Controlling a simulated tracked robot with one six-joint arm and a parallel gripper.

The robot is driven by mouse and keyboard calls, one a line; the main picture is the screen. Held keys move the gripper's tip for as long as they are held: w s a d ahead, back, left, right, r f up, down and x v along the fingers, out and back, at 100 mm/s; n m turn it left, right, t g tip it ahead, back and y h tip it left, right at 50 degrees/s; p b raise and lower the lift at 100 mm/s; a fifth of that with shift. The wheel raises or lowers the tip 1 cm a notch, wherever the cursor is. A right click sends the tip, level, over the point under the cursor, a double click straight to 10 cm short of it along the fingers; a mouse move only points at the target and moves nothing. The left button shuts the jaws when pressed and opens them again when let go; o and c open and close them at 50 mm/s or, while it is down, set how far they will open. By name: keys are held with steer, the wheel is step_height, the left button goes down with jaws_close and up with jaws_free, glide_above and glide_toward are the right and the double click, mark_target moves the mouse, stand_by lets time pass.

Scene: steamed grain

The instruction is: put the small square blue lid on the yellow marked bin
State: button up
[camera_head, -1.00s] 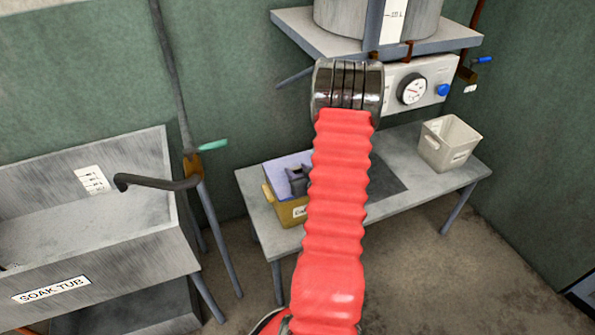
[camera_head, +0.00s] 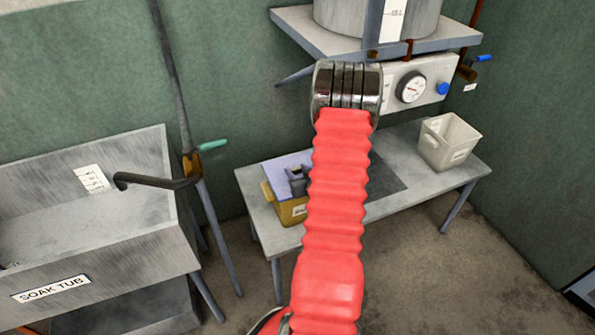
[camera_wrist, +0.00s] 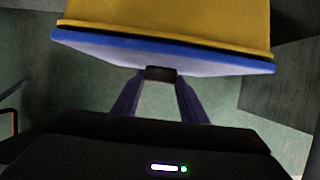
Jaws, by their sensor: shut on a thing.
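In the wrist view the lid (camera_wrist: 160,57) shows as a pale plate with a bright blue edge, close against the rim of the yellow bin (camera_wrist: 170,18). A thin dark line runs between them, and I cannot tell if the lid is fully seated. My gripper (camera_wrist: 160,76) is shut on a small dark knob in the middle of the lid. In the head view my red arm partly hides the bin and gripper (camera_head: 298,183).
A pale open bin (camera_head: 447,145) stands at the right of the grey table (camera_head: 400,200). A gauge panel (camera_head: 420,88) and a shelf with a metal vessel are above the table. The soak tub (camera_head: 100,225) and a pipe with a green-handled valve (camera_head: 212,145) are at the left.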

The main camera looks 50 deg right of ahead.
steer(key=shift+f, duration=0.25)
stand_by(0.4)
steer(key=o, duration=1.3)
steer(key=v, duration=1.3)
steer(key=shift+s, duration=0.35)
steer(key=shift+a+r, duration=0.15)
